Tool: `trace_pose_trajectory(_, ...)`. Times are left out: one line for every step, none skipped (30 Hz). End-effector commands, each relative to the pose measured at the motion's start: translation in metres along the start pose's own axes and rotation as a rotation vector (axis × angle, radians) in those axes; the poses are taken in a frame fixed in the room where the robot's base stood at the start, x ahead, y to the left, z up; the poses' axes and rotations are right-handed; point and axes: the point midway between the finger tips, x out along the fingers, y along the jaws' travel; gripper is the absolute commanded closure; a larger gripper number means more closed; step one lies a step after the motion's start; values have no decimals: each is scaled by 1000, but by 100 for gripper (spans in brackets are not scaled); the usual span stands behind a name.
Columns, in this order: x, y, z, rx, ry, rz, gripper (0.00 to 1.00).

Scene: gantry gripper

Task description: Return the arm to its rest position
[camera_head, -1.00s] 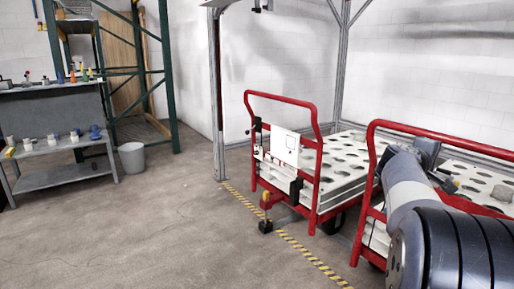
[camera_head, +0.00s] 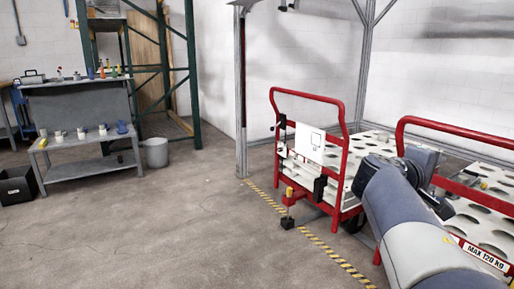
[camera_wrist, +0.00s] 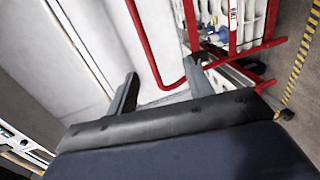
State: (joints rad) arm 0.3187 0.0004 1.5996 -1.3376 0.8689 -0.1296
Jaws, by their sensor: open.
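My gripper (camera_wrist: 162,95) shows in the wrist view with its two grey fingers spread apart and nothing between them. Beyond the fingers are a pale wall and the red tube frame of a cart. In the head view my arm reaches in from the lower right, across the front of the right cart (camera_head: 484,252). The fingers cannot be made out there, as the arm's own links hide them.
A left cart (camera_head: 348,110) with a red frame stands beside the right one. A grey post (camera_head: 241,110) and a yellow-black floor stripe (camera_head: 322,248) lie left of the carts. A workbench (camera_head: 88,168) and bucket (camera_head: 156,152) stand farther left. The floor between is clear.

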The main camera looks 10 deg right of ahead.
Motion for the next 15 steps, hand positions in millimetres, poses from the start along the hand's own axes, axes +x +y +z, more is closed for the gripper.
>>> trace_pose_trajectory(-8, -2, -1, 0, 5, 1, 51)
trace_pose_trajectory(-12, -2, -1, 1, 4, 1, 51)
trace_pose_trajectory(-16, -3, -1, 1, 4, 1, 51)
trace_pose_trajectory(-19, -4, -1, 0, 3, 0, 51)
trace_pose_trajectory(-21, -4, -1, 0, 3, 0, 51)
trace_pose_trajectory(-24, -5, 0, 0, 2, 0, 51)
trace_pose_trajectory(-26, -5, 0, 1, 2, 1, 51)
trace_pose_trajectory(-27, -5, 0, 1, 2, 1, 51)
trace_pose_trajectory(-28, -5, 0, 1, 2, 1, 51)
trace_pose_trajectory(-29, -6, 0, 1, 1, 1, 51)
trace_pose_trajectory(-30, -6, 0, 1, 1, 0, 51)
trace_pose_trajectory(-30, -6, 0, 0, 0, 0, 51)
trace_pose_trajectory(-30, -6, 0, 0, 0, 0, 51)
trace_pose_trajectory(-30, -6, 0, 0, 0, 0, 51)
trace_pose_trajectory(-30, -6, 0, 0, 0, 0, 51)
